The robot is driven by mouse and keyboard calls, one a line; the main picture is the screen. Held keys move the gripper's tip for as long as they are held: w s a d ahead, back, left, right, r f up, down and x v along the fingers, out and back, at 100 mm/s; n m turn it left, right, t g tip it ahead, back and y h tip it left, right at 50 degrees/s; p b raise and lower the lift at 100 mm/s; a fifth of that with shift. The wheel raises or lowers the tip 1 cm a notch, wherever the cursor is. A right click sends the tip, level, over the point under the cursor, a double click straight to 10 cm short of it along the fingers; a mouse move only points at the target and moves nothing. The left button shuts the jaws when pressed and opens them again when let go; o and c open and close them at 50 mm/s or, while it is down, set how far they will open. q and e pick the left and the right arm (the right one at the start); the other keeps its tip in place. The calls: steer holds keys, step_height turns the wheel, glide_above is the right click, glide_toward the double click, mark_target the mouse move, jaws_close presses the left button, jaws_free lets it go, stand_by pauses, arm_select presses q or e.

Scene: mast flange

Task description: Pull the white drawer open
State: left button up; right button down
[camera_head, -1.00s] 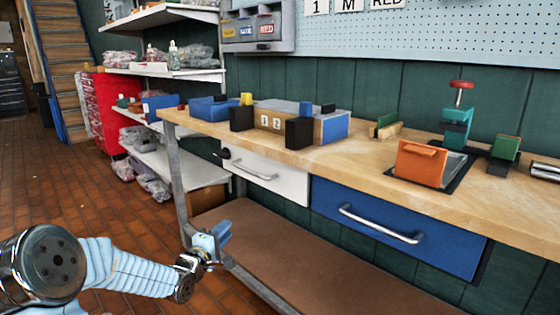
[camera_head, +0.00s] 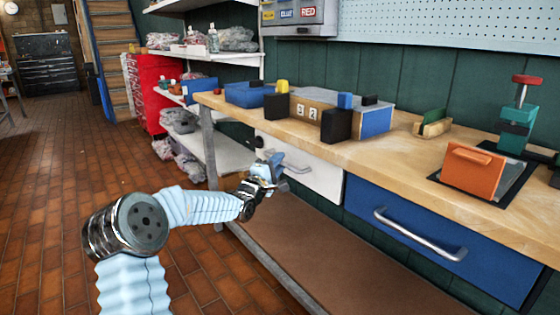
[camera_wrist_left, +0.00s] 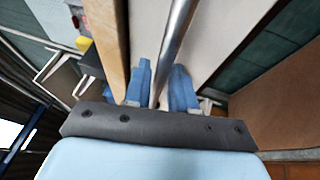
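The white drawer (camera_head: 318,174) sits under the wooden workbench, its front flush beside the blue drawer, so it is shut. Its silver bar handle (camera_head: 296,168) is partly hidden behind my left gripper (camera_head: 275,168). In the left wrist view the handle bar (camera_wrist_left: 176,40) runs between the two blue fingers of my left gripper (camera_wrist_left: 161,85). The fingers are apart, one on each side of the bar, with a narrow gap showing at the left finger. My right gripper is not in view.
The blue drawer (camera_head: 440,235) with its own handle is to the right. The bench top (camera_head: 385,155) holds blocks, a blue bin and an orange-faced fixture. A brown lower shelf (camera_head: 335,250) lies below the drawers. The brick floor at left is clear.

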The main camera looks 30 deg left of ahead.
arm_select(q)
steer(key=shift+w+r, duration=0.1)
steer(key=shift+w, duration=0.45)
jaws_close()
